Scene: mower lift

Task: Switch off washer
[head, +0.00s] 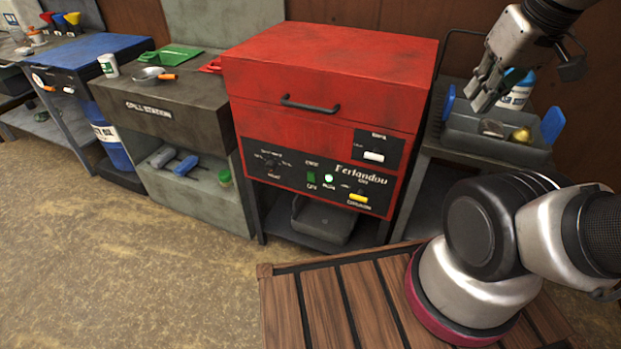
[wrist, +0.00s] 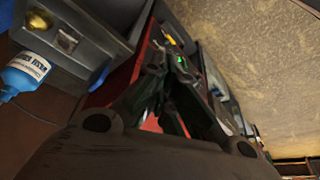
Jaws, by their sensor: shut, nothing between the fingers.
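The washer is a red cabinet (head: 330,75) with a closed lid and a dark handle on its front. Its black control panel (head: 322,198) carries a dial (head: 272,162), a green rocker switch (head: 311,178), a lit indicator (head: 329,178) and a yellow switch (head: 358,197). A separate small panel above holds a white switch (head: 373,156). My gripper (head: 478,100) is shut and empty, above the side stand to the right of the washer and apart from the panel. In the wrist view, the fingers (wrist: 178,62) hide part of the red front; a green glow shows beside them.
A grey tray (head: 495,137) with blue handles and small parts, and a blue-and-white bottle (head: 516,92), stand on the right stand. A dark grey station (head: 175,105) with a pan stands left of the washer. A grey bin (head: 322,220) sits under it. Floor at front left is clear.

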